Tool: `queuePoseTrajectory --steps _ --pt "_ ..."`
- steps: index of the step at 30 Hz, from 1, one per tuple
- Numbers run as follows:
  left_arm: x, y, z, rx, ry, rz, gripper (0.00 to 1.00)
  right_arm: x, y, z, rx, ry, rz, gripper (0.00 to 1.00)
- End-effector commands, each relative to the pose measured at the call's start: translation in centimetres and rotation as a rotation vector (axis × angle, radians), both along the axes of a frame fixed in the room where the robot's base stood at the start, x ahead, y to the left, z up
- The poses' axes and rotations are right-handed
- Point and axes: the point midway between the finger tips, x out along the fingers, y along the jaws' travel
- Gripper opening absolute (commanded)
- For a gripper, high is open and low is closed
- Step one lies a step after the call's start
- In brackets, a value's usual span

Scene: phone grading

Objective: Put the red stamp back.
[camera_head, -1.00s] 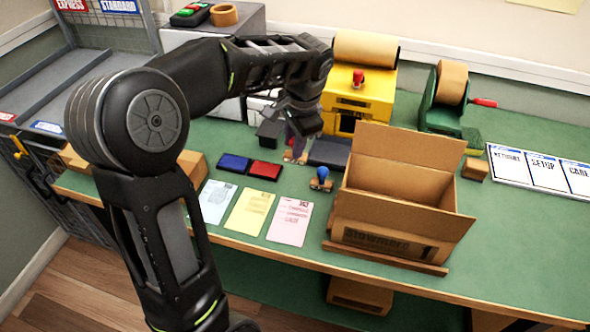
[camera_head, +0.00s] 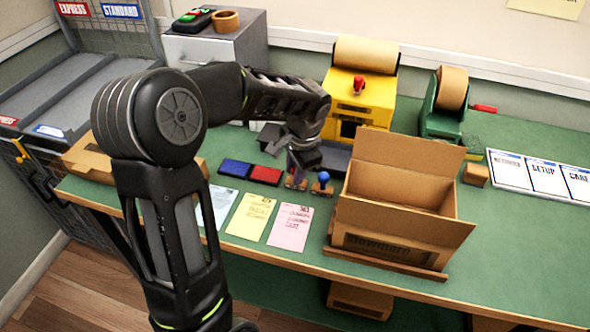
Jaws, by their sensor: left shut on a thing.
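My left gripper (camera_head: 299,168) points down over the green bench and is shut on the red stamp (camera_head: 296,183). Only the stamp's small wooden base shows clearly below the fingers; its handle is mostly hidden. The stamp is upright, just left of the blue stamp (camera_head: 321,184), which stands on the bench. I cannot tell whether the red stamp's base touches the bench. My right gripper is not in view.
A blue ink pad (camera_head: 235,167) and a red ink pad (camera_head: 265,174) lie to the left. Yellow (camera_head: 250,215) and pink (camera_head: 290,226) sheets lie in front. An open cardboard box (camera_head: 400,238) stands close on the right; a yellow machine (camera_head: 362,108) stands behind.

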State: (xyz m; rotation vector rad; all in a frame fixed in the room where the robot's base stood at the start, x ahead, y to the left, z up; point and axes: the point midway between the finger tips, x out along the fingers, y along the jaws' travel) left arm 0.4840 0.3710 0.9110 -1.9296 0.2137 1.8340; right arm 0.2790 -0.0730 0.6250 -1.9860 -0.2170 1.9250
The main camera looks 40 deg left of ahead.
Motion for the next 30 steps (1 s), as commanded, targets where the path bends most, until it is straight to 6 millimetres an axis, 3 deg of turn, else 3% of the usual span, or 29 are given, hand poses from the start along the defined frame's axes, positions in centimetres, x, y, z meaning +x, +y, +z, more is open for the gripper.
queuePoseTrajectory --steps 7,8,15,24,30 --pt "0.0 0.0 -0.4 0.000 0.000 0.000 0.00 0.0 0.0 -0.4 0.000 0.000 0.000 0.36" --pt "0.0 0.0 -0.3 0.000 0.000 0.000 0.26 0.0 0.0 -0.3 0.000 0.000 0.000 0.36" --pt "0.0 0.0 -0.2 0.000 0.000 0.000 0.46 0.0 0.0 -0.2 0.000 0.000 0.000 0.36" --pt "0.0 0.0 -0.1 0.000 0.000 0.000 0.47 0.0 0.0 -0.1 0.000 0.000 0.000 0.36" --pt "-0.1 -0.2 1.3 0.002 -0.003 0.000 0.47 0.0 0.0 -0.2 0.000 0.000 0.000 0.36"
